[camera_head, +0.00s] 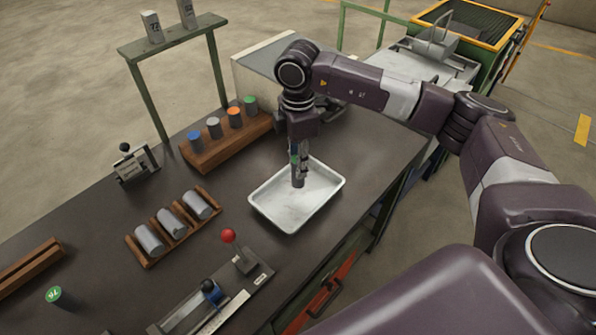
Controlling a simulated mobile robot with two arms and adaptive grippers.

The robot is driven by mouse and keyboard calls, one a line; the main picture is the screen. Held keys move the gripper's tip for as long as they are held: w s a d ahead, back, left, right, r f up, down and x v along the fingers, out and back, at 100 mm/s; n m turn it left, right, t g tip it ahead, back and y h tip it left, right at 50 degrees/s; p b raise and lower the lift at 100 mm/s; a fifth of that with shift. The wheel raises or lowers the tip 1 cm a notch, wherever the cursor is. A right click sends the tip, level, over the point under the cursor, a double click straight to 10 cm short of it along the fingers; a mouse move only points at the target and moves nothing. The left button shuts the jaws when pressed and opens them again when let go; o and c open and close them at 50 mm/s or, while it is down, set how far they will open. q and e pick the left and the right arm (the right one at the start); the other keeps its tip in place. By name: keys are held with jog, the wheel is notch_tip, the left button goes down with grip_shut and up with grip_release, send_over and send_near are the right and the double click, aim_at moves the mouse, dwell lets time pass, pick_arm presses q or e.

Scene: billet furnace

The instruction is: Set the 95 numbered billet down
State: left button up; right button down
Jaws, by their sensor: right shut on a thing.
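My right gripper (299,158) points straight down over the white tray (268,204) and is shut on a grey billet (298,181). The billet hangs upright below the fingers, within the outline of the tray. I cannot tell whether its lower end touches the tray floor. No number can be read on it from here, and its upper part is hidden by the fingers. Nothing else shows in the tray. My left gripper is not in view.
A wooden block (228,142) holds several colour-topped billets behind the tray. A wooden rack (142,258) with three lying billets is left. A red-knobbed lever (229,237) stands in front. A green-topped billet (54,296) stands far left. A green frame (211,67) rises behind.

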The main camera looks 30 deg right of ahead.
jog(key=shift+f, duration=0.15)
notch_tip(320, 180, down, 3)
jog(key=shift+f+p, duration=0.15)
jog(key=shift+p, duration=0.35)
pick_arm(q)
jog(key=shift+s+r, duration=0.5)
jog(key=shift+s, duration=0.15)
pick_arm(e)
jog(key=shift+f, duration=0.5)
jog(key=c, duration=2.1)
grip_release()
jog(key=shift+f, duration=0.25)
jog(key=o, duration=0.5)
jog(key=shift+r, duration=0.1)
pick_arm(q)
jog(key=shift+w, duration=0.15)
